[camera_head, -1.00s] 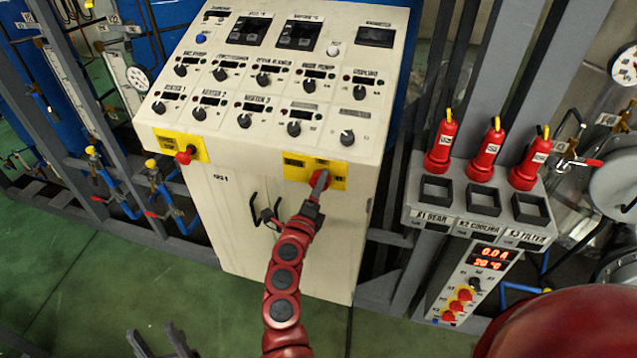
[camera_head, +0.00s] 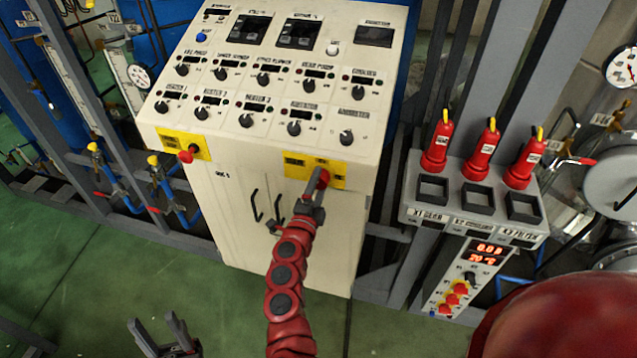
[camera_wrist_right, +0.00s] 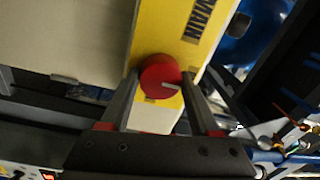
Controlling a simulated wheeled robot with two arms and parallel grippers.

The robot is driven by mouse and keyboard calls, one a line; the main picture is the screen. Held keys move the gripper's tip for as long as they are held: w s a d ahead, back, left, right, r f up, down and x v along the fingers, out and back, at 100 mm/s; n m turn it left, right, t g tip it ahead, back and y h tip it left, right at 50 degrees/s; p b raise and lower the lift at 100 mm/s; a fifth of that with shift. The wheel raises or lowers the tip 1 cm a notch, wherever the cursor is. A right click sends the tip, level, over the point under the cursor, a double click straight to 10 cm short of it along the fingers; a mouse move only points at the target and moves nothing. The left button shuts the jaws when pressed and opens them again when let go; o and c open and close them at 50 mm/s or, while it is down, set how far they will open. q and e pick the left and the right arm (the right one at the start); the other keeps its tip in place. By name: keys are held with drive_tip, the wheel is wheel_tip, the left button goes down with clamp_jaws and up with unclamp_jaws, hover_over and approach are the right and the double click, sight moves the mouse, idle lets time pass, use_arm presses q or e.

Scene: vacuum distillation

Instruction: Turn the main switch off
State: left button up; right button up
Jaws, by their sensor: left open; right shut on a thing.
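The main switch is a red round knob (camera_head: 323,178) on a yellow plate (camera_head: 297,165) at the right of the cream cabinet's front. In the right wrist view the knob (camera_wrist_right: 160,76) sits between my right fingers, in front of the yellow plate (camera_wrist_right: 172,30) lettered "MAIN". A short pale mark shows on the knob's face. My right gripper (camera_head: 316,186) is shut on the knob; its fingers (camera_wrist_right: 162,90) lie on either side of it. My left gripper (camera_head: 156,326) is open and empty, low at the left, well away from the cabinet.
Another yellow plate with a red button (camera_head: 187,155) is at the cabinet's left. Rows of black knobs (camera_head: 262,100) cover the sloped panel above. Black door handles (camera_head: 257,206) are below. Red plugs (camera_head: 436,142) stand on a rack (camera_head: 478,218) at the right.

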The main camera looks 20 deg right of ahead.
idle(0.3)
drive_tip(key=o, duration=1.4)
drive_tip(key=shift+c, duration=0.2)
drive_tip(key=shift+s+a+f, duration=0.15)
drive_tip(key=shift+s+a, duration=0.05)
drive_tip(key=shift+a, duration=0.05)
drive_tip(key=b+v, duration=0.4)
drive_tip(key=v, duration=1.2)
drive_tip(key=shift+s+a, duration=0.2)
drive_tip(key=shift+s, duration=0.15)
